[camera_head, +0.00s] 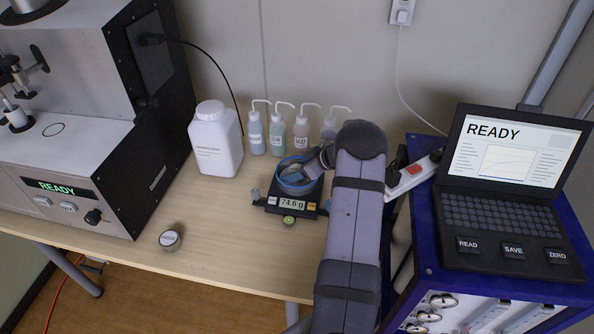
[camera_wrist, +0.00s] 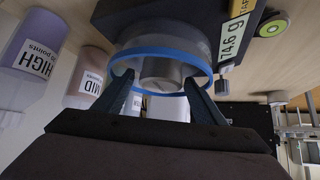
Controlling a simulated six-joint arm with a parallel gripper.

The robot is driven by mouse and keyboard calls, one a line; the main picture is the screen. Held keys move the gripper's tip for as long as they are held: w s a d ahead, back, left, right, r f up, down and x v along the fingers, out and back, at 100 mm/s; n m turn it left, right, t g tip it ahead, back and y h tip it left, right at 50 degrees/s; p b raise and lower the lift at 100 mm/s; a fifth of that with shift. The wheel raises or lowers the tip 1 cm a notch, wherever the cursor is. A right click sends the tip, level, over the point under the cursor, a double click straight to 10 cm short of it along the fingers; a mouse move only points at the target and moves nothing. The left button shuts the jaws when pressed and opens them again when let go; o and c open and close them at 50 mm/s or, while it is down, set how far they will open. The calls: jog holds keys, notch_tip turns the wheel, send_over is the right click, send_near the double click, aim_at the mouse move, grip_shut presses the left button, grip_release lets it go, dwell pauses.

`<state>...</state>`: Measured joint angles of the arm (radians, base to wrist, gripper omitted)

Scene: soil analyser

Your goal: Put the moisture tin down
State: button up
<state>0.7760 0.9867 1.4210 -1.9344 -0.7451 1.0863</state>
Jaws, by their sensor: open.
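A grey metal tin (camera_wrist: 160,72) stands inside a clear round shield with a blue rim (camera_head: 295,184) on the balance (camera_head: 272,207). The blue rim (camera_wrist: 160,54) also shows in the wrist view. My gripper (camera_wrist: 160,88) is open, its two dark fingers apart at the near side of the rim. I cannot tell whether a finger touches the rim or the tin. In the head view my gripper (camera_head: 322,158) is at the right of the shield, partly hidden by my arm. The balance display reads 74.6 g.
A small labelled tin (camera_head: 170,240) sits on the table's front left. A white jug (camera_head: 216,140) and several wash bottles (camera_head: 277,135) stand behind the balance. A large analyser (camera_head: 90,120) is at left, a laptop (camera_head: 510,190) at right. Table between tin and balance is clear.

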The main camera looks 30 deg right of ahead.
jog(key=v, duration=1.2)
jog(key=shift+b, duration=0.3)
jog(key=w+a+r+m+t+h, duration=0.1)
jog(key=w+a+r+m+h, duration=0.2)
jog(key=w+a+r+h, duration=0.4)
jog(key=s+a+f+g+y, duration=0.1)
jog(key=s+a+f+g, duration=0.1)
jog(key=s+a, duration=0.6)
jog(key=s+a+f+g+y, duration=0.1)
jog(key=s+a+f+g, duration=0.2)
jog(key=s+a, duration=0.5)
jog(key=s+a+f+g+y, duration=0.2)
jog(key=s+a+g, duration=0.2)
jog(key=s+a, duration=0.4)
jog(key=s, duration=0.5)
jog(key=shift+a+f+m+g, duration=0.15)
jog(key=shift+a+m+g, duration=0.15)
jog(key=shift+a+m, duration=0.1)
jog(key=shift+s, duration=0.1)
notch_tip(320, 180, up, 2)
jog(key=shift+r+p, duration=0.15)
jog(key=shift+p, duration=1.05)
